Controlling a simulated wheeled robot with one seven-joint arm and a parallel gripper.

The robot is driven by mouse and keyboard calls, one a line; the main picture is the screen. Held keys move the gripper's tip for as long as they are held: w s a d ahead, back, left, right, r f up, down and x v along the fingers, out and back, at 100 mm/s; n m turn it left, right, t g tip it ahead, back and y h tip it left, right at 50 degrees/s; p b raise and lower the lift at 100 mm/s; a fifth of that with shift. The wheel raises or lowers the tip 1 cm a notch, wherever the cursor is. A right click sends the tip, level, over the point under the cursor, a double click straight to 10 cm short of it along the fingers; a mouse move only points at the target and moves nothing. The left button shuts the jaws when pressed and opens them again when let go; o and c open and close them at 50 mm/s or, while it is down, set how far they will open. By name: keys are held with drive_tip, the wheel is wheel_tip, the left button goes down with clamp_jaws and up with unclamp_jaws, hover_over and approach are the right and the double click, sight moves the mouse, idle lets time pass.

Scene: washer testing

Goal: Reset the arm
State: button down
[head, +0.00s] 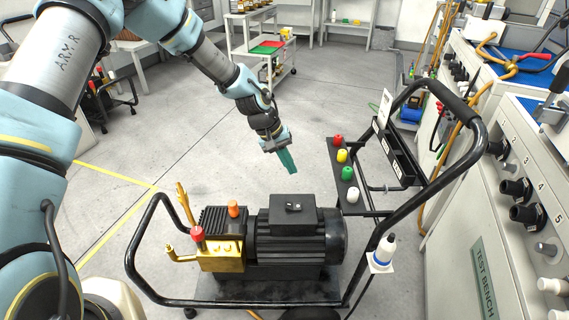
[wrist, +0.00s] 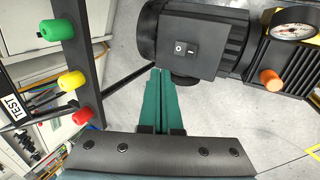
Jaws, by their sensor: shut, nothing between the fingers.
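My arm reaches in from the upper left in the head view. My gripper (head: 288,162) has green fingers pointing down. It hangs in the air beyond the black motor of the pressure washer (head: 295,245). In the wrist view the two green fingers of my gripper (wrist: 160,75) lie side by side, closed, with nothing between them. The black motor (wrist: 190,40) with its rocker switch shows just past the fingertips, apparently not touched.
The washer's black tube frame (head: 135,255) surrounds the motor. A panel with red, yellow, green and white knobs (head: 345,173) stands right of my gripper. The test bench (head: 480,255) lines the right side. A cart (head: 262,50) stands behind on open grey floor.

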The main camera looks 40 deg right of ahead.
drive_tip(key=w+a+r+n+t+y+p, duration=0.1)
drive_tip(key=w+a+r+p, duration=0.15)
drive_tip(key=a+r, duration=0.45)
drive_tip(key=w+a+r+n+t+y+p, duration=0.1)
drive_tip(key=w+a+r, duration=0.3)
drive_tip(key=a, duration=0.7)
drive_tip(key=w+a+r+t+p, duration=0.1)
drive_tip(key=w+a+r, duration=0.35)
drive_tip(key=a, duration=0.45)
drive_tip(key=s+a+r+n+p, duration=0.1)
drive_tip(key=s+a+r, duration=0.1)
drive_tip(key=a, duration=0.5)
drive_tip(key=s+a+r+n+t+y+p, duration=0.1)
drive_tip(key=s+a+r, duration=0.2)
drive_tip(key=a+r, duration=0.2)
drive_tip(key=s+a+r+n+p, duration=0.1)
drive_tip(key=s+a+r+n, duration=0.1)
drive_tip(key=a, duration=0.7)
drive_tip(key=shift+s+r+t+y, duration=0.3)
drive_tip(key=shift+s+r, duration=0.3)
drive_tip(key=shift+r, duration=0.35)
